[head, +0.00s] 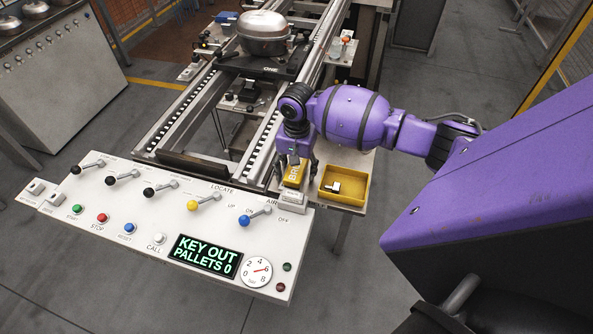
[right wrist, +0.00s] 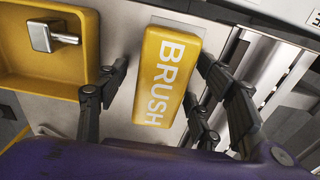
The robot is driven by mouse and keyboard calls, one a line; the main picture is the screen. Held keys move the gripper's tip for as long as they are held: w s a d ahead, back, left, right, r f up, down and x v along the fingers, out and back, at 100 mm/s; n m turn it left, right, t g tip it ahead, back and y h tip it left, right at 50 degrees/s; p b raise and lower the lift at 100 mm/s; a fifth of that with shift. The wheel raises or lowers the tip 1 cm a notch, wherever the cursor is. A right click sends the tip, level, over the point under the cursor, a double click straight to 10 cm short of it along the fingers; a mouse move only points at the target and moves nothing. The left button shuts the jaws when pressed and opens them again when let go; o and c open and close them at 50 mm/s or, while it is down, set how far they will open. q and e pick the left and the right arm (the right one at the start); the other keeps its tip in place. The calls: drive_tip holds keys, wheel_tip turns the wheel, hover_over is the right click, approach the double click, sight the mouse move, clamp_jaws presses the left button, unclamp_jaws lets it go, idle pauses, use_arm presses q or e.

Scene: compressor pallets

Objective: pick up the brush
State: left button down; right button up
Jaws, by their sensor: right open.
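The brush is a yellow block with white BRUSH lettering (right wrist: 166,75). In the right wrist view it lies between the two black fingers of my right gripper (right wrist: 155,95), with a gap on the left side and the right finger close to its edge. In the head view the brush (head: 294,173) sits below my right gripper (head: 297,160), near the right end of the control panel. The right gripper is open around it. I cannot tell whether the right finger touches. My left gripper is not in view.
A yellow tray (head: 343,201) holding a small metal piece (head: 331,186) stands just right of the brush. The control panel (head: 140,220) with levers and buttons is in front. A conveyor (head: 190,115) carries a silver compressor (head: 263,32) behind.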

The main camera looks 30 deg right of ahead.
drive_tip(key=c, duration=1.3)
drive_tip(key=shift+r, duration=0.1)
drive_tip(key=shift+w+r, duration=0.1)
drive_tip(key=shift+r, duration=0.4)
wheel_tip(320, 180, up, 3)
drive_tip(key=shift+a+f, duration=0.1)
drive_tip(key=shift+f, duration=0.1)
drive_tip(key=a+r, duration=0.3)
drive_tip(key=a, duration=0.1)
drive_tip(key=s+a+r+p, duration=0.1)
drive_tip(key=a+r, duration=0.2)
drive_tip(key=a, duration=0.2)
drive_tip(key=s+a+r, duration=0.1)
drive_tip(key=a+r, duration=0.2)
drive_tip(key=a, duration=0.1)
drive_tip(key=shift+s+a+r, duration=0.15)
drive_tip(key=shift+s+a, duration=0.1)
drive_tip(key=shift+a, duration=0.1)
